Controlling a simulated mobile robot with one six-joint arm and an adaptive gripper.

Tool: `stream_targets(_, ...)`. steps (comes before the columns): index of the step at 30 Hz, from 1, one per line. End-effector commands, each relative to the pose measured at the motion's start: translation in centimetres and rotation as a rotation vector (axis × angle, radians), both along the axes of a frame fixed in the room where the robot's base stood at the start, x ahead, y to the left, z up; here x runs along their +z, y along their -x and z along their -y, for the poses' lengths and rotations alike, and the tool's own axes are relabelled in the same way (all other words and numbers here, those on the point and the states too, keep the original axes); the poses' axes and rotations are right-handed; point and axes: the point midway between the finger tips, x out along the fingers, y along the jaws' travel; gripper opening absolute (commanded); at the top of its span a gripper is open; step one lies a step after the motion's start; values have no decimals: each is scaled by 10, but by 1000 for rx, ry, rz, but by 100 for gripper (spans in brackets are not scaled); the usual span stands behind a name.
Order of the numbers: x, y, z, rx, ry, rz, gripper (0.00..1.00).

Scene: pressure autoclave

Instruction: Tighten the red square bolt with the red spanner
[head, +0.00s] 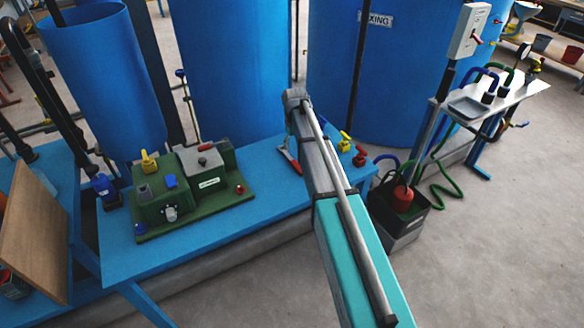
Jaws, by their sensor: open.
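A small red piece (239,189), which looks like the red square bolt, sits at the right front corner of the green machine base (190,220) on the blue bench. Its shape is too small to make out. A thin red piece (290,160) lies just left of my arm on the bench's far right part; I cannot tell if it is the red spanner. Another red piece (360,156) stands right of my arm near the bench's right end. My arm crosses the bench from the lower right, and my gripper is not visible; the arm covers part of the bench.
Large blue tanks (236,60) stand close behind the bench (125,262). A yellow fitting (149,162) and a red lever (203,147) rise from the machine. A dark bin (400,222) stands right of the bench, and a brown board (33,235) leans at left.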

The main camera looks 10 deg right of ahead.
Motion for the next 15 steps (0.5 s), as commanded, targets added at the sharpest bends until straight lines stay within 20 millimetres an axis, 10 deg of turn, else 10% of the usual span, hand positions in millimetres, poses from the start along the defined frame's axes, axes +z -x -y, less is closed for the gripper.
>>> stream_targets(15,-31,0,-1,1,0,0,74)
